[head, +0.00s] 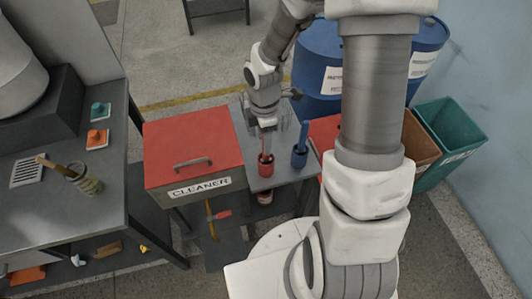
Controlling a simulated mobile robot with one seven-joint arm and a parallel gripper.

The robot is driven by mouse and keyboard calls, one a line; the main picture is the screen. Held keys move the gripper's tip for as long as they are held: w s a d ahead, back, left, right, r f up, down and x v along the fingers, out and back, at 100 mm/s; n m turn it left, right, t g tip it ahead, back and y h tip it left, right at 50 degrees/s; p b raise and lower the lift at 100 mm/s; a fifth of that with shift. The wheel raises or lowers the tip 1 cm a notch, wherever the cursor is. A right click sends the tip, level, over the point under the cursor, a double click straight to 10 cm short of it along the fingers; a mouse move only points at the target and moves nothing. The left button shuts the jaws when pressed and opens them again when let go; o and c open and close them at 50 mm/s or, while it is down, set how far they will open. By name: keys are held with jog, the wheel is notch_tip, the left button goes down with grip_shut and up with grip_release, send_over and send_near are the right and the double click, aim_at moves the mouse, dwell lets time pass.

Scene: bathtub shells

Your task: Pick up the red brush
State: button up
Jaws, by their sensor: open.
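A red brush (266,168) stands upright on the small grey table (265,184), with a wide red lower part. Its upper end is hidden by my gripper (268,128), which points down right over it. The fingers are small and partly blurred in this view. My gripper is open, and I cannot tell whether the brush's handle is between its fingers. A blue brush (300,152) stands upright just to the right of the red one.
A red box labelled CLEANER (190,145) borders the table's left side. Blue drums (318,60) stand behind, and a teal bin (447,128) and a brown bin (418,140) at right. A workbench (50,215) is at left. My arm hides part of the right side.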

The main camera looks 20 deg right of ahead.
jog(key=f, duration=0.5)
jog(key=shift+w+d, duration=0.2)
jog(key=shift+d, duration=0.1)
grip_shut()
